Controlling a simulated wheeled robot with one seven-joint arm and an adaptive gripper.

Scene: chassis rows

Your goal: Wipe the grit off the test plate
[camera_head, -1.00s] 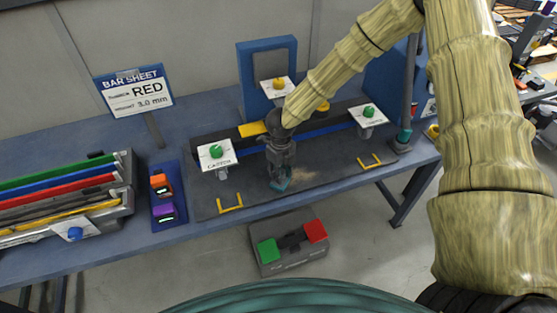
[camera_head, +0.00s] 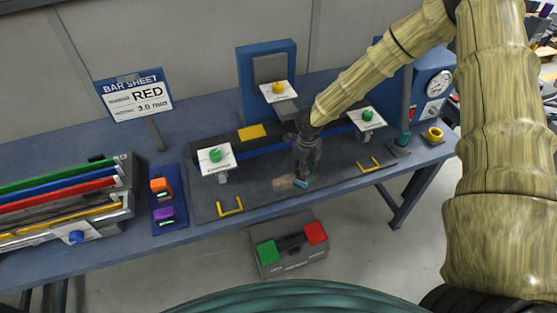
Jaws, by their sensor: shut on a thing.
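The test plate (camera_head: 252,196) is a dark grey slab lying on the front part of the blue bench. A tan patch of grit (camera_head: 283,182) lies near its middle. My gripper (camera_head: 303,179) points down over the plate, just right of the visible grit. It is shut on a small teal wiping pad (camera_head: 302,184), which is low at the plate and appears to touch it. My gripper and the pad hide the plate under them, so I cannot tell whether grit lies there.
Behind are knobbed white cards (camera_head: 216,158) and a blue frame (camera_head: 267,60). A rack of coloured bars (camera_head: 70,190) is at left. A button box (camera_head: 290,246) sits below the front edge.

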